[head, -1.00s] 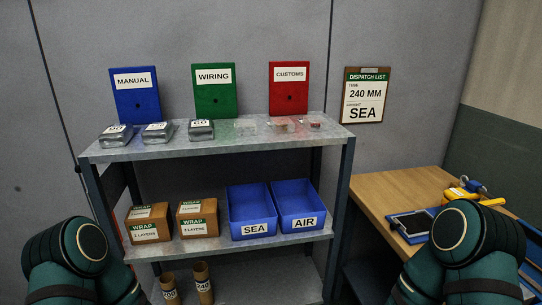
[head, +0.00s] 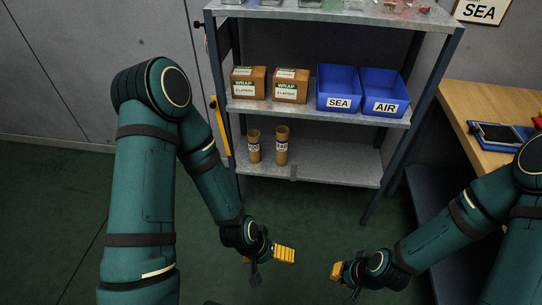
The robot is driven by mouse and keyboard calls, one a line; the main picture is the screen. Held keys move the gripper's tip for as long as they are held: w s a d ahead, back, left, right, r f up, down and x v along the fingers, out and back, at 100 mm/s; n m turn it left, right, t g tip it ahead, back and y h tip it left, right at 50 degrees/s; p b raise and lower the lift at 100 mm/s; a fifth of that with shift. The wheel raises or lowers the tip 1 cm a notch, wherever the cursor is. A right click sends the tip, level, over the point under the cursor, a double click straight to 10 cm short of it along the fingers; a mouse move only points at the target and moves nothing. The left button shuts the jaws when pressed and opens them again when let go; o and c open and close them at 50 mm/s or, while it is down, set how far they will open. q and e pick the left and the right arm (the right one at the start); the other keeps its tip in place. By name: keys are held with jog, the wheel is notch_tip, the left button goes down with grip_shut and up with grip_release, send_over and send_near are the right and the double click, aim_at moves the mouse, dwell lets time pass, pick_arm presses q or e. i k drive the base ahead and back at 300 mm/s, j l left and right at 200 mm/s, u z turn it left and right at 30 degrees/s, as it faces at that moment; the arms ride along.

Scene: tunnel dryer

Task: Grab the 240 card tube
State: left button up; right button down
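Two brown card tubes stand upright on the bottom shelf. The right, slightly taller tube (head: 282,146) has a white label that reads 240 in the earlier view; it is small now. The left tube (head: 254,147) has a label too small to read surely. My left gripper (head: 268,264) is in front of and below the shelf, apart from the tubes, with its yellow-padded fingers spread and empty. My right gripper (head: 345,281) is further right at a similar height, its fingers apart and nothing between them.
The grey shelf unit (head: 335,166) has bare room right of the tubes. Above stand two wrap boxes (head: 249,83) (head: 290,86) and the blue SEA bin (head: 339,87) and AIR bin (head: 384,92). A wooden table (head: 480,105) stands at right. Green floor (head: 310,220) is clear in front.

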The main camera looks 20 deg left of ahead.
aim_at(282, 132)
jog(key=k+j+u, duration=0.15)
jog(key=k, duration=0.4)
jog(key=k+j+u, duration=0.1)
jog(key=k, duration=0.45)
jog(key=i+l, duration=0.1)
jog(key=i, duration=0.55)
jog(key=i+l, duration=0.1)
jog(key=i, duration=0.6)
jog(key=i+z, duration=0.1)
jog(key=z, duration=0.35)
jog(key=i+z, duration=0.15)
jog(key=z, duration=0.25)
jog(key=i+z, duration=0.1)
jog(key=z, duration=0.35)
jog(key=j+z, duration=0.1)
jog(key=z, duration=1.6)
